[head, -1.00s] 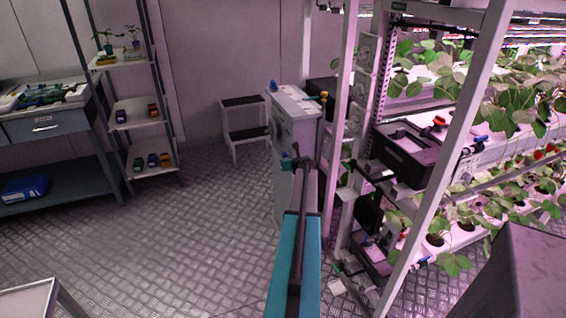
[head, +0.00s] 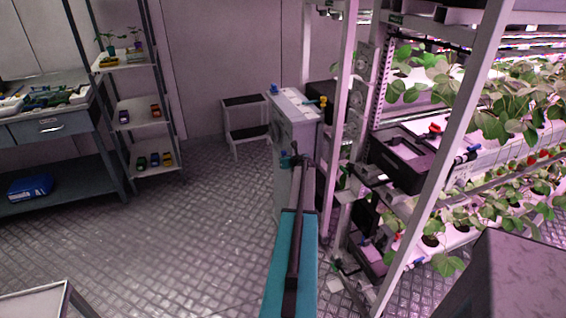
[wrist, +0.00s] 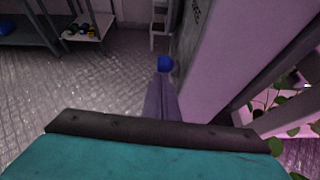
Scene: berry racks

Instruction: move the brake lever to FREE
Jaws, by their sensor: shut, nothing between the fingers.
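A blue knob (head: 287,160) stands out from the front of a pale upright cabinet (head: 296,137). It is likely the brake lever's end, but I cannot read a FREE mark. In the wrist view the blue knob (wrist: 165,63) is just past my fingertips, beside the cabinet wall (wrist: 225,60). My gripper (wrist: 162,85) is shut and empty, pointing at the knob. Whether they touch I cannot tell. In the head view my gripper (head: 299,165) shows beside the knob. My teal arm hides the cabinet's lower part.
A plant rack (head: 345,120) with a black crate (head: 428,173) stands close on the right. A step stool (head: 247,135) is behind the cabinet. Shelves (head: 136,105) and a workbench (head: 75,128) are at left. The metal floor (head: 180,240) between is clear.

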